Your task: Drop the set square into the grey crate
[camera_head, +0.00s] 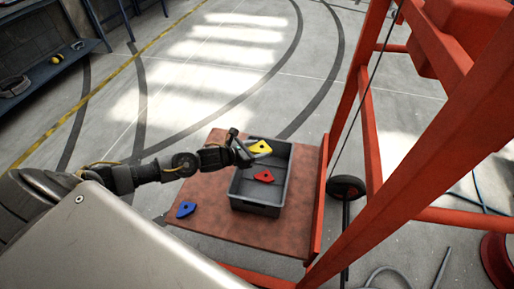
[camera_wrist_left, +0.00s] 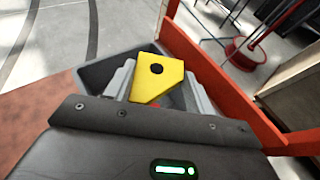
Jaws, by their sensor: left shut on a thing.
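The yellow set square (camera_head: 261,147) is a flat angular plate with a dark hole. My left gripper (camera_head: 247,153) is shut on it and holds it over the far part of the grey crate (camera_head: 257,208). In the left wrist view the yellow set square (camera_wrist_left: 158,76) sits between the two pale fingers, with a crate wall (camera_wrist_left: 97,72) behind it. A similar red plate (camera_head: 264,176) lies inside the crate, and a similar blue plate (camera_head: 186,209) lies outside it to the left. My right gripper is not in view.
The crate stands on a reddish-brown platform (camera_head: 215,215). A red metal frame (camera_head: 370,130) rises close to the platform's right side, with a dark wheel (camera_head: 346,187) beside it. The concrete floor beyond is open. A blue bench (camera_head: 50,70) stands far left.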

